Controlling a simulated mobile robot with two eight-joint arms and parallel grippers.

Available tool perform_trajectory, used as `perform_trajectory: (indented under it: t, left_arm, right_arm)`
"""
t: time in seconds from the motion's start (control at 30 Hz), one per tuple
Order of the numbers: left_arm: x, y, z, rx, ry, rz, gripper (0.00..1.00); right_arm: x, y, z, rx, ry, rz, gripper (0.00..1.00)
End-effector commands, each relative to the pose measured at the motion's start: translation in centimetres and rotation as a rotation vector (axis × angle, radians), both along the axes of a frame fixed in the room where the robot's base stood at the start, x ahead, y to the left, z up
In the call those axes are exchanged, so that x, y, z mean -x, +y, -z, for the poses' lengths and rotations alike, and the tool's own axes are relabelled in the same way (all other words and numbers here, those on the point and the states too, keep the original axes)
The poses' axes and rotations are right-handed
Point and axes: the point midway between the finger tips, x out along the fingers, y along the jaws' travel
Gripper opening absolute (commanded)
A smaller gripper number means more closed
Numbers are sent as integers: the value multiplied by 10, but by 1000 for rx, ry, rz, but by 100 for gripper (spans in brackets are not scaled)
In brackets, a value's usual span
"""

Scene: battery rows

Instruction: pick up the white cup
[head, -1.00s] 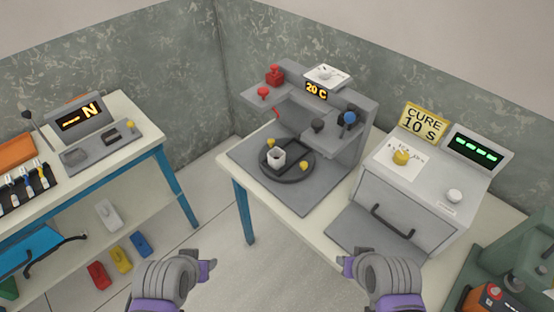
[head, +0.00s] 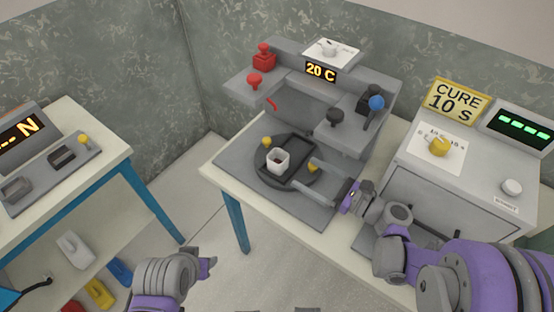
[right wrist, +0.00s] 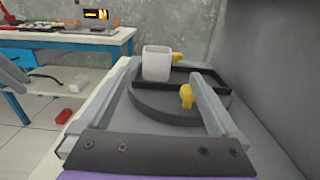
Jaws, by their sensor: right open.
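The white cup (head: 277,165) stands upright on the round dark turntable (head: 263,178) of the grey machine, at the left end of a black rectangular frame. It also shows in the right wrist view (right wrist: 157,62), just beyond and between my fingertips. My right gripper (head: 302,174) is open, reaching in from the right with its two fingers pointing at the cup. Its fingers also show in the right wrist view (right wrist: 165,72). Nothing is between them that I can see as held. My left gripper (head: 207,266) is low at the left, its fingers not distinguishable.
Yellow knobs (head: 267,141) (right wrist: 186,95) sit on the turntable's rim. The machine's overhanging head, with a 20 C display (head: 320,71), stands behind the cup. A curing box (head: 460,180) is at the right. A bench (head: 100,165) stands at the left.

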Motion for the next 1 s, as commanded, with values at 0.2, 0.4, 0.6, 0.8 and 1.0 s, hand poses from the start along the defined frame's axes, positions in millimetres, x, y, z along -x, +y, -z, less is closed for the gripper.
perform_trajectory:
  t: [0.2,0.4,0.6,0.8,1.0]
  left_arm:
    - [0,0,-2,0,-1,0,50]
    - [0,0,-3,0,-1,0,50]
    - [0,0,-7,0,-2,0,50]
    - [0,0,-7,0,-2,0,50]
    - [0,0,-7,0,-2,0,50]
  right_arm:
    - [-19,30,-2,-3,0,-6,98]
    - [-30,43,-3,-1,-1,-2,98]
    - [-41,67,-11,0,-1,-5,98]
    - [-55,85,-11,0,-1,-3,98]
    - [-57,86,-11,1,-1,-1,98]
